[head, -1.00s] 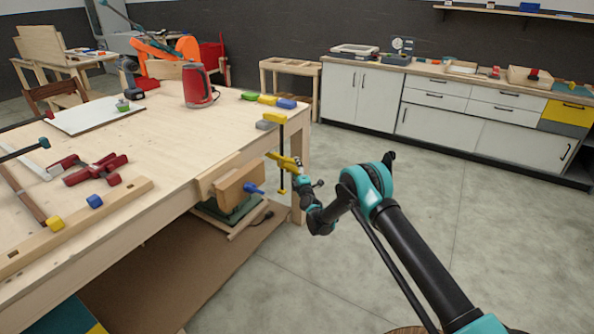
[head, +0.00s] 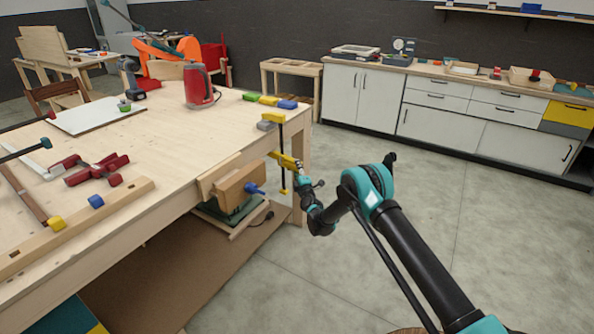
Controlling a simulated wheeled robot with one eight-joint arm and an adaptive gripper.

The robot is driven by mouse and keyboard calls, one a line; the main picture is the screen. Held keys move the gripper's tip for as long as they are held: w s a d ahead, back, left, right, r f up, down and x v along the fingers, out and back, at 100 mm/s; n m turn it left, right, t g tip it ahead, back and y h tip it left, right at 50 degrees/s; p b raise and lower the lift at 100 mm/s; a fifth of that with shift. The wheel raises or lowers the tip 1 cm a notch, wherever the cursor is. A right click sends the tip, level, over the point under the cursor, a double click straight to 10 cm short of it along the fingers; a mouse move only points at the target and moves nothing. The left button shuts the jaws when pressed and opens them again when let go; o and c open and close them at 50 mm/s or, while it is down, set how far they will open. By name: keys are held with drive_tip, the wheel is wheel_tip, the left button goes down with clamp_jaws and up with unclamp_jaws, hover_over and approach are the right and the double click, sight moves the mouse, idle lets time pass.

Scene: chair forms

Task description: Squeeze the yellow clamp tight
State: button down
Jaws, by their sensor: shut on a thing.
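The yellow clamp (head: 273,117) sits upright at the right corner of the workbench (head: 160,150). Its yellow top jaw lies over the bench top beside a grey block (head: 266,125). A dark bar runs down from the jaw past the bench edge to a small yellow end. A yellow lower piece (head: 282,159) crosses the bar below the top. My gripper (head: 298,168) is at the right end of this lower piece and shut on it. The fingers are small in this view, and their exact contact is hard to make out.
A wooden vise (head: 240,188) with a blue handle is mounted on the bench front, left of the clamp. Green, yellow and blue pieces (head: 268,100) lie behind it. The floor to the right is clear.

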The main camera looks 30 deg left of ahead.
drive_tip(key=shift+s+d, duration=0.35)
drive_tip(key=shift+d, duration=0.2)
drive_tip(key=c, duration=0.9)
unclamp_jaws()
drive_tip(key=shift+o, duration=0.2)
drive_tip(key=shift+r, duration=0.55)
drive_tip(key=shift+a, duration=0.1)
drive_tip(key=shift+w+a+f, duration=0.2)
drive_tip(key=shift+w+a, duration=0.15)
drive_tip(key=shift+a, duration=0.15)
